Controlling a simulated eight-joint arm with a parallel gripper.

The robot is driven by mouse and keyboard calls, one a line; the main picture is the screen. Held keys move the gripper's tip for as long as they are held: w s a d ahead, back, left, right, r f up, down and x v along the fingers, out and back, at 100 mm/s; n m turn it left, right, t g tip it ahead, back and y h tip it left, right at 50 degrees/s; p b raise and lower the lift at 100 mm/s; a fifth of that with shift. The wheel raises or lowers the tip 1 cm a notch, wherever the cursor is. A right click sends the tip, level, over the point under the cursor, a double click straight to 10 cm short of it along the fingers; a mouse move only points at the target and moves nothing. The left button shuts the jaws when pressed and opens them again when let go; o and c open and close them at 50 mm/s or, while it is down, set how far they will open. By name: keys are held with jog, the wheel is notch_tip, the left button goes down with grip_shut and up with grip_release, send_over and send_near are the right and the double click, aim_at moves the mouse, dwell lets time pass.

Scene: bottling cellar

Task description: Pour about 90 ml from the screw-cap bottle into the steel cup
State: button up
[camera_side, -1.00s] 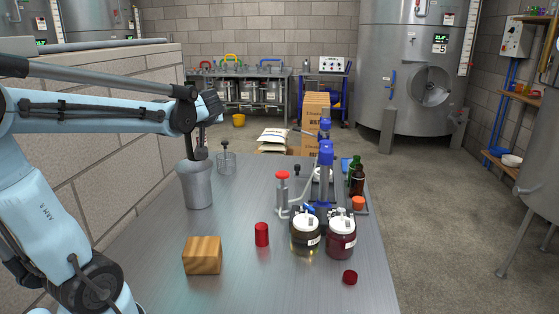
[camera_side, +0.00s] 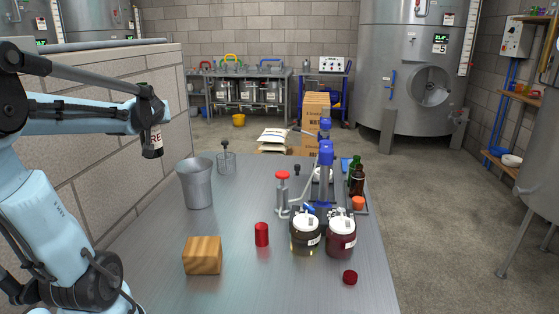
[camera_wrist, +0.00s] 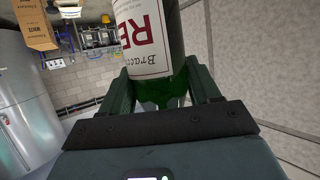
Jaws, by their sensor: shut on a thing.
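The screw-cap bottle (camera_side: 152,140) is dark green glass with a white label with red letters. In the side view it hangs roughly upright, base down, left of and above the steel cup. My gripper (camera_side: 147,103) is shut on its upper part. In the wrist view the bottle (camera_wrist: 150,35) sits between the jaws of my gripper (camera_wrist: 160,90), its label upside down in the picture. Its mouth and liquid level cannot be made out. The steel cup (camera_side: 196,188) stands upright on the table, apart from the bottle. Its contents are hidden.
Bottles (camera_side: 357,180) stand at right. A block wall (camera_side: 120,130) runs close behind the bottle.

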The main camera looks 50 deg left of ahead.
notch_tip(320, 180, down, 14)
dwell(0.7)
jog(key=shift+w+g, duration=0.1)
jog(key=shift+g, duration=0.2)
jog(key=shift+w+f+m+g, duration=0.1)
jog(key=shift+f+m+g, duration=0.05)
jog(key=shift+m+g, duration=2.15)
jog(key=shift+w+f+m+g, duration=0.1)
jog(key=shift+m+g, duration=1.7)
jog(key=shift+m, duration=1)
jog(key=shift+s+r+m+g, duration=0.1)
jog(key=shift+r+m+g, duration=0.4)
jog(key=shift+r+m, duration=0.4)
jog(key=shift+s+r, duration=0.1)
jog(key=shift+r, duration=0.05)
